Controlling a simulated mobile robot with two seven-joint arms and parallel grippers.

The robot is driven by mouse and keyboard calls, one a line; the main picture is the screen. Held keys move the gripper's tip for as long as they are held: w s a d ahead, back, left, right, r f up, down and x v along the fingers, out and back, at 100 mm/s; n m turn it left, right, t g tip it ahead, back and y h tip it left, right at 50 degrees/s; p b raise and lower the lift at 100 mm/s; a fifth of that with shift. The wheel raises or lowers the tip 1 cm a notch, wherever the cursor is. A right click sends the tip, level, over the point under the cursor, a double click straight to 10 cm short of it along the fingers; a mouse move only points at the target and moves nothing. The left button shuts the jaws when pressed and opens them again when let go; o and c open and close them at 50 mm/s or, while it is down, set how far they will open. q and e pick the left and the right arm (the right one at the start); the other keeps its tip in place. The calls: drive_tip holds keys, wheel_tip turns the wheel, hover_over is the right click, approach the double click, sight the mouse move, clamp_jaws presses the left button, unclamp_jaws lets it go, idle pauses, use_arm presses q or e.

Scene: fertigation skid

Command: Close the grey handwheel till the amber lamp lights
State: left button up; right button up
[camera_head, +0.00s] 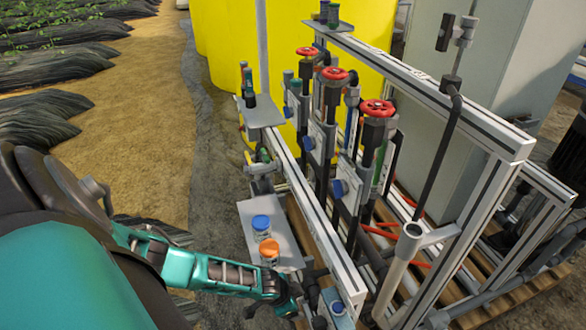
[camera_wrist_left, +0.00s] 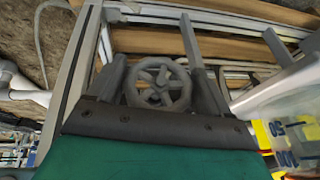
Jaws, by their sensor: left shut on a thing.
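The grey handwheel (camera_wrist_left: 160,86) is a spoked wheel, seen nearly face-on in the left wrist view. My left gripper (camera_wrist_left: 160,76) has one dark finger on each side of its rim and is shut on it. In the head view my teal left arm reaches in from the lower left to the skid's near lower end, where the left gripper (camera_head: 287,298) is. The handwheel is not clearly visible there, hidden by the gripper and pipework. I cannot make out an amber lamp in either view. My right gripper is in neither view.
Several red handwheels, one the nearest (camera_head: 377,108), top the valves on the aluminium frame (camera_head: 420,85). A grey shelf (camera_head: 255,212) with blue-capped and orange-capped bottles (camera_head: 269,252) sits close above my left forearm. A yellow tank (camera_head: 285,45) stands behind. Sandy ground lies left.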

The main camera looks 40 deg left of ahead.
use_arm(q)
drive_tip(key=shift+s+d+r+y+p, duration=0.1)
drive_tip(key=shift+s+r+y+p, duration=0.1)
drive_tip(key=shift+y+p, duration=0.15)
drive_tip(key=shift+f+t+y+p, duration=0.2)
drive_tip(key=shift+t+y+p, duration=0.15)
drive_tip(key=shift+t, duration=0.05)
drive_tip(key=shift+f+y, duration=0.15)
drive_tip(key=shift+y, duration=0.35)
drive_tip(key=shift+f+m+t+y+b, duration=0.1)
drive_tip(key=shift+m+t+y+b, duration=0.3)
drive_tip(key=shift+t+b, duration=0.15)
drive_tip(key=shift+w+t+y+b, duration=0.1)
drive_tip(key=shift+t+y+b, duration=0.25)
drive_tip(key=shift+y+b, duration=0.6)
drive_tip(key=shift+b, duration=0.7)
drive_tip(key=shift+r+m, duration=0.2)
drive_tip(key=shift+m, duration=0.1)
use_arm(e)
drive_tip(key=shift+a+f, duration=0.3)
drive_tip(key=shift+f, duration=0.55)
